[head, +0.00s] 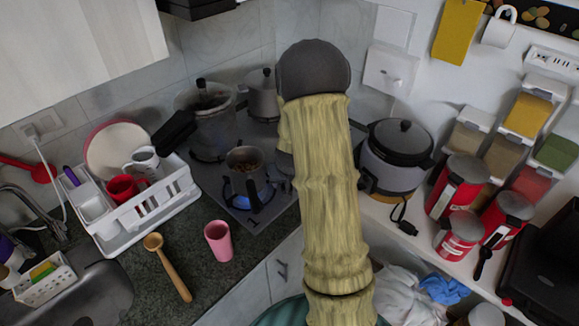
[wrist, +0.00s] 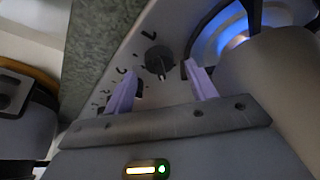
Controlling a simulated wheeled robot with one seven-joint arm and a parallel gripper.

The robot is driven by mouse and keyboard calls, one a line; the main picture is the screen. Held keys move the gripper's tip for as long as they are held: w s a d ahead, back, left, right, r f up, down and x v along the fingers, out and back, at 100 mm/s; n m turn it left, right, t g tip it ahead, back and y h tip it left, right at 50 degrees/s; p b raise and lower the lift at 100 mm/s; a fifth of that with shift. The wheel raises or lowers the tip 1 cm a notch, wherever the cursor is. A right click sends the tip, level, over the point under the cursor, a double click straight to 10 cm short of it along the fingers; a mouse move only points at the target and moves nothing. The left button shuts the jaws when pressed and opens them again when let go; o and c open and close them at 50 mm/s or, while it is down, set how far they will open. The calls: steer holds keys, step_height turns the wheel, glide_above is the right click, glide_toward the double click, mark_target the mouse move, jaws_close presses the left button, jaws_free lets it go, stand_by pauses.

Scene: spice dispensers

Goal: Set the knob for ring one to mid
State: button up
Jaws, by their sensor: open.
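In the wrist view, my gripper (wrist: 160,72) is open, with its two pale purple fingers apart. A round dark stove knob (wrist: 157,59) shows between and just beyond the fingertips, on the grey hob panel (wrist: 140,32). I cannot tell whether the fingers touch it. Dark markings sit on the panel around it; its exact setting is unclear. Part of another dark knob shows behind the left finger. In the head view, my arm covers the gripper. The hob (head: 212,178) lies left of my arm, with a small pot (head: 245,165) over a blue flame.
A pink cup (head: 218,241) and a wooden spoon (head: 170,268) are on the counter left of the hob front. A dish rack (head: 150,215) stands farther left. A rice cooker (head: 394,160) is right of my arm. A lit burner (wrist: 235,38) shows close to the right finger.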

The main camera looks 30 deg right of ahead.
steer(key=v, duration=1.5)
steer(key=shift+r+p, duration=0.35)
steer(key=shift+p, duration=0.1)
steer(key=shift+s+a, duration=0.1)
